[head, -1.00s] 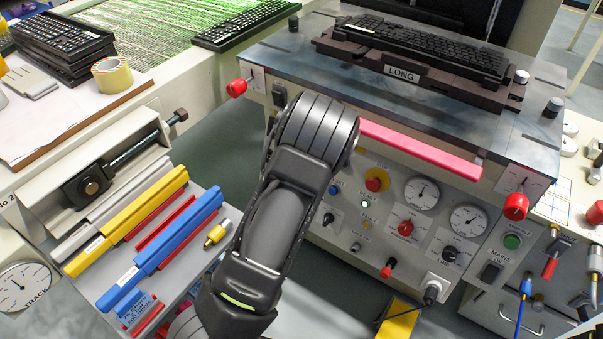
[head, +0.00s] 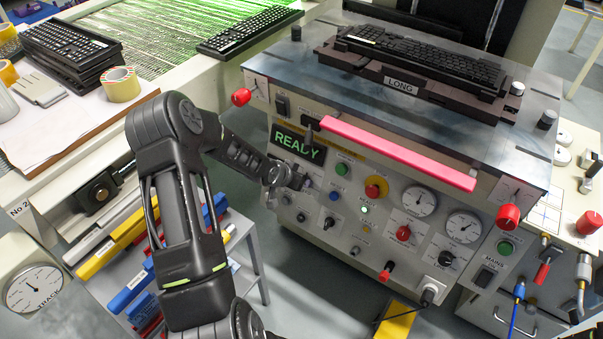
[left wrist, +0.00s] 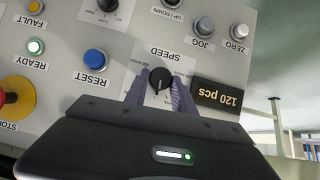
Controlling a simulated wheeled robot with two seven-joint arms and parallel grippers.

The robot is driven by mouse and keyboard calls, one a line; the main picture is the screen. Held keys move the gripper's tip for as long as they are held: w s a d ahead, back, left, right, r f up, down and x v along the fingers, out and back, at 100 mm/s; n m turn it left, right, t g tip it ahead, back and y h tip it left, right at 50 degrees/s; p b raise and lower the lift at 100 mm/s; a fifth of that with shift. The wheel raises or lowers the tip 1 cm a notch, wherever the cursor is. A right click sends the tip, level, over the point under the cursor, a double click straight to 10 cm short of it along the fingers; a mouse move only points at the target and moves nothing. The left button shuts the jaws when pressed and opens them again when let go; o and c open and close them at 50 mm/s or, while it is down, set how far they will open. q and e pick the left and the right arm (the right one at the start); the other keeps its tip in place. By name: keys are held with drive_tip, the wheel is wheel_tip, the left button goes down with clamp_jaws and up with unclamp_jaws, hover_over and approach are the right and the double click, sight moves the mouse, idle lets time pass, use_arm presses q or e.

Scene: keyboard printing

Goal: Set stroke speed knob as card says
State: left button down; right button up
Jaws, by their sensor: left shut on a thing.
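The stroke speed knob (left wrist: 160,77) is a small black knob with a pale pointer line, on a white dial plate labelled SPEED; the plate is upside down in the left wrist view. My left gripper (left wrist: 159,92) has a finger on each side of it and is shut on it. In the head view my left gripper (head: 293,180) is at the left part of the press front panel, just below the READY display (head: 298,147), and the knob cannot be made out there. The knob's exact setting is too small to read. I cannot make out the card. My right gripper is out of view.
A pink bar (head: 395,152) runs along the press's front edge. A keyboard (head: 425,55) sits on top.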

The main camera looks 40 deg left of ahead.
use_arm(q)
drive_tip(key=shift+s+a+r+n+h+p, duration=0.1)
drive_tip(key=shift+a+r+n+h+p, duration=0.15)
drive_tip(key=shift+n+h+p, duration=0.6)
drive_tip(key=shift+f+p, duration=0.15)
drive_tip(key=shift+p, duration=0.4)
drive_tip(key=shift+f+n, duration=0.15)
drive_tip(key=shift+n, duration=0.2)
drive_tip(key=shift+a+f+n+t+h+b, duration=0.1)
drive_tip(key=shift+n+t+h+b, duration=0.15)
drive_tip(key=shift+n+h+b, duration=0.35)
drive_tip(key=shift+a+f+n+t+h+b, duration=0.1)
drive_tip(key=shift+n+t+h+b, duration=0.15)
drive_tip(key=shift+n+h+b, duration=0.3)
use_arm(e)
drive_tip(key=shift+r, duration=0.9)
use_arm(q)
drive_tip(key=shift+d, duration=0.1)
drive_tip(key=c, duration=1)
unclamp_jaws()
drive_tip(key=shift+c, duration=0.2)
drive_tip(key=shift+r, duration=0.1)
